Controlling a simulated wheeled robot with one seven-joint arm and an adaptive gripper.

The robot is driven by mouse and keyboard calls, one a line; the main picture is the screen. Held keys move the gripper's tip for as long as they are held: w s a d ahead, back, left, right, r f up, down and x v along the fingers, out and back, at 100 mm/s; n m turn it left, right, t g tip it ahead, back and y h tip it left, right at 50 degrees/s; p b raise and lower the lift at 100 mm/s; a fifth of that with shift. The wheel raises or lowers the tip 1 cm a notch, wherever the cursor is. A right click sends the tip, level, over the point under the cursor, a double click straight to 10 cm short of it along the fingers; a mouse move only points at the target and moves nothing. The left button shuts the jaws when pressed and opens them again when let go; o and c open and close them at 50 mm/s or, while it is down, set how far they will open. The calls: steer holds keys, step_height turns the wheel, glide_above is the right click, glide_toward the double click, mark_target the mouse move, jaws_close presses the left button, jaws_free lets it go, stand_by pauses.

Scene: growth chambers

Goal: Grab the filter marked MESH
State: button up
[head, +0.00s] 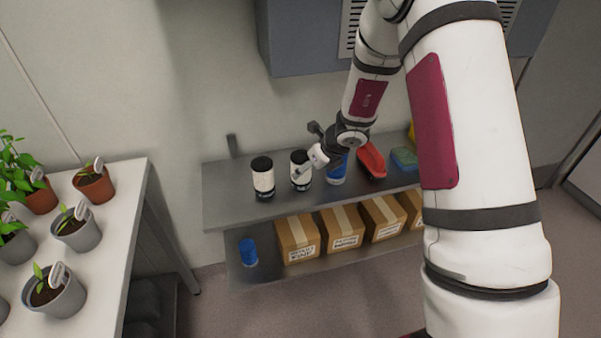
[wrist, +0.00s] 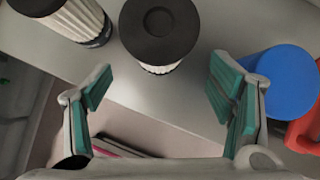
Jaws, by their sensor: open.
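Two pale pleated cylindrical filters with black caps stand upright on the upper shelf. The left filter (head: 263,179) also shows at the top left of the wrist view (wrist: 83,16). The right filter (head: 300,172) is at the top centre of the wrist view (wrist: 160,32). I cannot read a MESH marking on either. My gripper (head: 311,168) is open and empty beside the right filter, partly covering it in the head view. In the wrist view my gripper (wrist: 160,88) has its fingers spread, with that filter just beyond the gap between them.
A blue container (head: 337,168) stands close on the right; a red item (head: 371,161) and a green-blue one (head: 404,158) lie further right on the metal shelf (head: 226,197). Cardboard boxes (head: 298,239) and a blue cylinder (head: 248,251) are below. Potted plants (head: 78,229) stand left.

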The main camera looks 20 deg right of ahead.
steer(key=shift+w+x, duration=0.25)
steer(key=shift+x, duration=2.8)
steer(key=shift+a+r, duration=0.1)
steer(key=shift+r, duration=0.05)
steer(key=c, duration=1.4)
